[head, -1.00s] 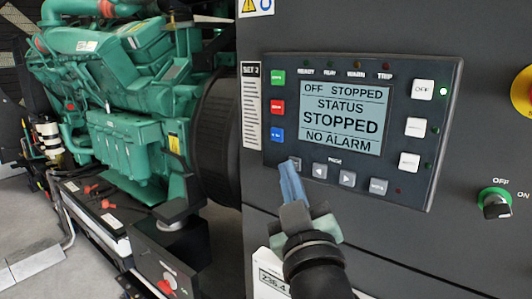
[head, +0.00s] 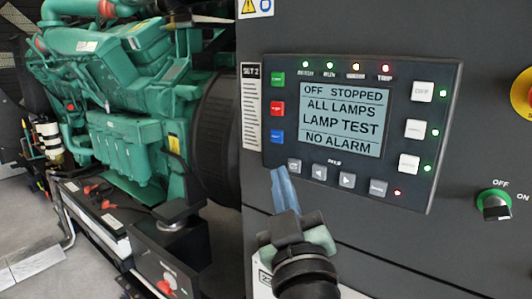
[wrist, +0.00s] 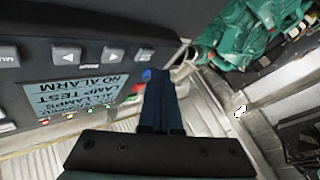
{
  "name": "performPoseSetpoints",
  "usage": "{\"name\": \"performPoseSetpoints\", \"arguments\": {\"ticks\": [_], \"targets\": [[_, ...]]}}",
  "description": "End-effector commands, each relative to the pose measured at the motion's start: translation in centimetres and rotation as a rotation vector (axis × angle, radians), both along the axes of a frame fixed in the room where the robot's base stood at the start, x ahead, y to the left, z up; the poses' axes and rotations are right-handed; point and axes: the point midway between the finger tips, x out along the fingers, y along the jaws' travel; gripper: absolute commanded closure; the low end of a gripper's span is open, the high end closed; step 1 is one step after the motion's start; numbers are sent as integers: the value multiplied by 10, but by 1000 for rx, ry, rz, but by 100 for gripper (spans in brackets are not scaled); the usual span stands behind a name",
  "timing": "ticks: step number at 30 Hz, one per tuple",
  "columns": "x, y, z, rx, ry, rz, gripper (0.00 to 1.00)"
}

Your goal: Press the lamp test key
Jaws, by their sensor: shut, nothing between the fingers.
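The control panel (head: 444,140) is on the dark cabinet face. Its screen (head: 341,120) reads "OFF STOPPED, ALL LAMPS, LAMP TEST, NO ALARM". In the wrist view the shut fingers (wrist: 158,75) stand beside the panel's edge.
The lamps along the panel's top (head: 357,66) and beside its keys are lit green, yellow and red. A green-ringed rotary switch (head: 495,204) and a yellow-backed control (head: 522,92) are at the right. A green engine (head: 120,90) stands at the left.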

Motion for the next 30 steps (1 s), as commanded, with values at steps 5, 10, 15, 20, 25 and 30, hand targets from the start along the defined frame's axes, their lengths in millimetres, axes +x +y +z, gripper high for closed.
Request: {"name": "performPoseSetpoints", "arguments": {"ticks": [5, 10, 15, 20, 25, 30], "targets": [[-15, 12, 0, 1, 2, 3, 100], [-28, 22, 0, 0, 1, 3, 100], [-41, 31, 0, 0, 1, 3, 100], [-46, 33, 0, 1, 1, 1, 100], [-46, 33, 0, 1, 1, 1, 100], [-45, 33, 0, 1, 1, 1, 100]]}}
